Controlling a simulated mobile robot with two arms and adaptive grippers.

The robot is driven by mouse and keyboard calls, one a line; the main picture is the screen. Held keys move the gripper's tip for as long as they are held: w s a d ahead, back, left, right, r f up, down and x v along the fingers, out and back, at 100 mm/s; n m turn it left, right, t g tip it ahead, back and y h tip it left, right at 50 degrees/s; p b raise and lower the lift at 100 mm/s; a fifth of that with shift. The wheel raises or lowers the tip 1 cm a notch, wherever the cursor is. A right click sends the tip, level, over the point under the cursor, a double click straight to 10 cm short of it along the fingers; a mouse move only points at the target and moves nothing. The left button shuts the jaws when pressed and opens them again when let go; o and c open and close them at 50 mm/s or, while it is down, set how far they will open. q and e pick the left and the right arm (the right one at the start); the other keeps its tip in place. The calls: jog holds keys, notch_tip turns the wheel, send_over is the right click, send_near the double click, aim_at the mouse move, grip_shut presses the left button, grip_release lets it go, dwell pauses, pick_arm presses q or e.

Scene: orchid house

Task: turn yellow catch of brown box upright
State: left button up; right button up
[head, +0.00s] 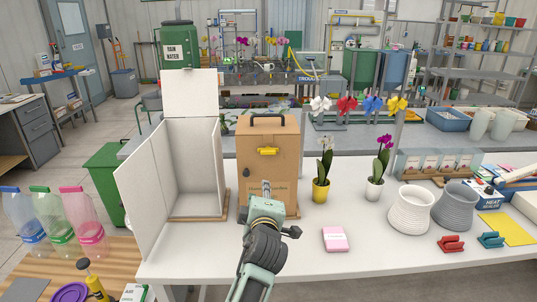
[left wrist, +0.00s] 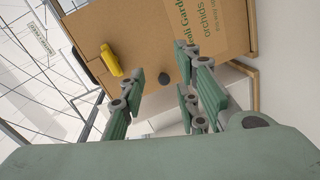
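The brown box (head: 285,170) stands upright on the white table, with a dark handle on top. Its yellow catch (head: 268,151) lies horizontal on the upper front face. In the left wrist view the catch (left wrist: 111,60) shows to the left of the fingers, apart from them. My left gripper (head: 266,190) is in front of the box's lower front, below the catch. In the left wrist view my left gripper (left wrist: 165,92) has its fingers spread with nothing between them. A dark round knob (left wrist: 165,80) shows on the box beyond the fingertips. My right gripper is out of view.
A tall open white box (head: 192,155) stands just left of the brown box. Potted orchids in a yellow pot (head: 320,190) and a white pot (head: 374,189) stand to the right.

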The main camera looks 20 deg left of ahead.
aim_at(268, 154)
pick_arm(q)
jog(key=w+r+n+t, duration=0.2)
jog(key=w+r+n, duration=0.15)
jog(key=r, duration=0.35)
jog(key=shift+m+y, duration=0.25)
jog(key=shift+y, duration=0.15)
jog(key=p+x, duration=0.2)
jog(key=x, duration=0.5)
jog(key=shift+w+d+f+p, duration=0.1)
jog(key=shift+f+p, duration=0.05)
jog(key=shift+p, duration=0.2)
grip_shut()
